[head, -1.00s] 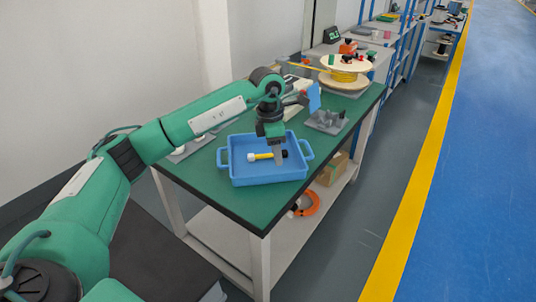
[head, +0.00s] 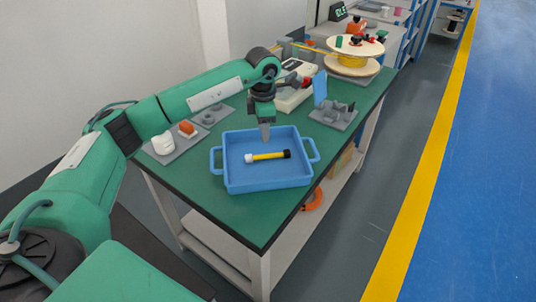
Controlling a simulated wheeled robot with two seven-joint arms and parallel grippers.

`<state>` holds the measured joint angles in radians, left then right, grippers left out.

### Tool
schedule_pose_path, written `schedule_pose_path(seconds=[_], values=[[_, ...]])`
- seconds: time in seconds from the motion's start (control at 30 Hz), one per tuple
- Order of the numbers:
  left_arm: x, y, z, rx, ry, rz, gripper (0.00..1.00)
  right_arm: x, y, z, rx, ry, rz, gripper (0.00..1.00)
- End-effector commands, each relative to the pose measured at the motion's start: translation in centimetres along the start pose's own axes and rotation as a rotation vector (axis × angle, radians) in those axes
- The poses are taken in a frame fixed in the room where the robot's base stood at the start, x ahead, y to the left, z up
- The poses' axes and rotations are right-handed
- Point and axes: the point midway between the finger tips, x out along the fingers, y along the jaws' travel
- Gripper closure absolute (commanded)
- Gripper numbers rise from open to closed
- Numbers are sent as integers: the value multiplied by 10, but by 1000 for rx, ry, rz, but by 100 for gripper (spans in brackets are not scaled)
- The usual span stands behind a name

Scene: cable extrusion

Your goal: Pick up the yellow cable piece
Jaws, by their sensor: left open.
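The yellow cable piece (head: 267,156) lies flat in the blue tray (head: 267,184), with a white end on the left and a black end on the right. The tray stands on the green tabletop near its front. My left gripper (head: 265,138) points down over the back part of the tray, just behind and above the cable piece and apart from it. It is open and holds nothing. My right gripper is not in view.
Left of the tray are grey plates with white and orange parts (head: 187,128). A grey fixture (head: 334,115) stands to the right, and a cable spool (head: 354,55) at the back right. The tabletop's front edge is clear.

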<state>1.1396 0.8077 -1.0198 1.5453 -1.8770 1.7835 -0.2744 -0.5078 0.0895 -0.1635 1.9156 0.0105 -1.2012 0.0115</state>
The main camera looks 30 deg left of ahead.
Motion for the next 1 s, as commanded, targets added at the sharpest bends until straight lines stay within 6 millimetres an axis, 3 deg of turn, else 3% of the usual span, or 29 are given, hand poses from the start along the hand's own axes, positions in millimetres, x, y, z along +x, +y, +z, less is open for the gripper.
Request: schedule_pose_path(seconds=[0.1, 0.43, 0.7, 0.97, 1.0], values=[[22, -1, 0, 1, 1, -2, 59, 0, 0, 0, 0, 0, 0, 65], [44, -2, 0, 1, 1, -1, 59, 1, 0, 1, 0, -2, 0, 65], [83, -7, -2, 0, 1, -2, 59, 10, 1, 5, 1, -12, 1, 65], [88, -7, -1, 0, 0, 0, 59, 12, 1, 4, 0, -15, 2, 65], [88, -7, -1, 0, 0, 0, 65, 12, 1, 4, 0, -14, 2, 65]])
